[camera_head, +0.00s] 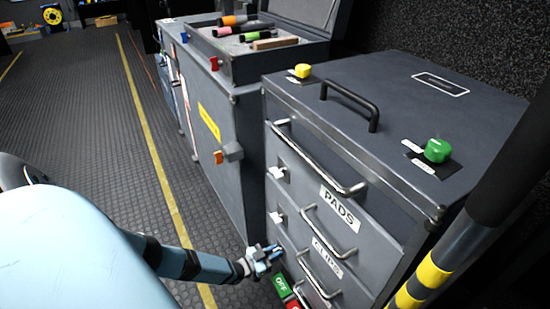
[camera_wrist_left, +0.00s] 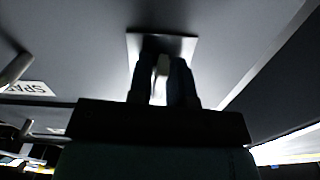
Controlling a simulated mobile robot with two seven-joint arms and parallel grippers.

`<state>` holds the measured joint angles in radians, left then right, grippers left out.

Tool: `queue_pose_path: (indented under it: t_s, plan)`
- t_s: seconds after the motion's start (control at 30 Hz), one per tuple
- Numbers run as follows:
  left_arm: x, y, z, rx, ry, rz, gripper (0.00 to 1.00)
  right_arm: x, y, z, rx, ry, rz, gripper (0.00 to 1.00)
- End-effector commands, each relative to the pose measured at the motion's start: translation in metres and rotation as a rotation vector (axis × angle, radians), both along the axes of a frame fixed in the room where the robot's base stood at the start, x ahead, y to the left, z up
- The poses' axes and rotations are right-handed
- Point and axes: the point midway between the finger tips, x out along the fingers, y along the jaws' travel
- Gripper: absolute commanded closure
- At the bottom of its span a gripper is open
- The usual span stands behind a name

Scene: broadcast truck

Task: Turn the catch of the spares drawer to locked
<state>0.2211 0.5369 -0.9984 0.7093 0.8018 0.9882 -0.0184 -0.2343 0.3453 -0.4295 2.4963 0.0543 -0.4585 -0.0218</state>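The grey drawer cabinet (camera_head: 345,110) stands at the right, with drawers labelled PADS and CLIPS in the head view. The spares drawer (camera_wrist_left: 60,60) fills the left wrist view; its label, partly readable as SPA, is at the left edge. Its catch (camera_wrist_left: 162,72) is a pale piece in front of a light plate (camera_wrist_left: 184,43). My left gripper (camera_head: 268,257) is low at the cabinet's left front edge. In the wrist view its dark fingers (camera_wrist_left: 165,80) are close on both sides of the catch, hiding most of it. I cannot tell which way it is turned. My right gripper is not in view.
White catches (camera_head: 281,173) sit beside the upper drawers. Drawer handles (camera_head: 330,230) stick out from the front. A green OFF tag (camera_head: 281,286) is below the gripper. A yellow-striped post (camera_head: 430,275) stands at the right. The floor (camera_head: 80,110) at left is clear.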

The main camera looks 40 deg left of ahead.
Motion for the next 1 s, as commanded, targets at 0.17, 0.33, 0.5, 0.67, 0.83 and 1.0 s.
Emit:
queue_pose_path:
  t_s: [0.17,0.33,0.5,0.67,0.83,1.0]
  plan:
    - [-0.0004,0.0004,-0.0003,0.021,-0.005,0.000,1.00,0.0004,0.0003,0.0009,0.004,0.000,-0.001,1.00]
    - [-0.0004,0.0005,-0.0003,0.084,-0.023,0.002,1.00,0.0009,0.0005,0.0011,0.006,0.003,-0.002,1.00]
    - [-0.0005,0.0008,-0.0002,0.200,-0.057,0.002,1.00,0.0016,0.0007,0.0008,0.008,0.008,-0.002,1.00]
    - [-0.0001,0.0006,0.0002,0.340,-0.099,0.003,1.00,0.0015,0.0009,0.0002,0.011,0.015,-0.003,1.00]
    - [-0.0003,0.0010,-0.0001,0.496,-0.142,0.003,1.00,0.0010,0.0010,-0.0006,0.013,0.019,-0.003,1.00]
    - [0.0000,0.0014,0.0003,0.652,-0.188,0.002,1.00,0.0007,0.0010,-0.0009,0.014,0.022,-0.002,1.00]
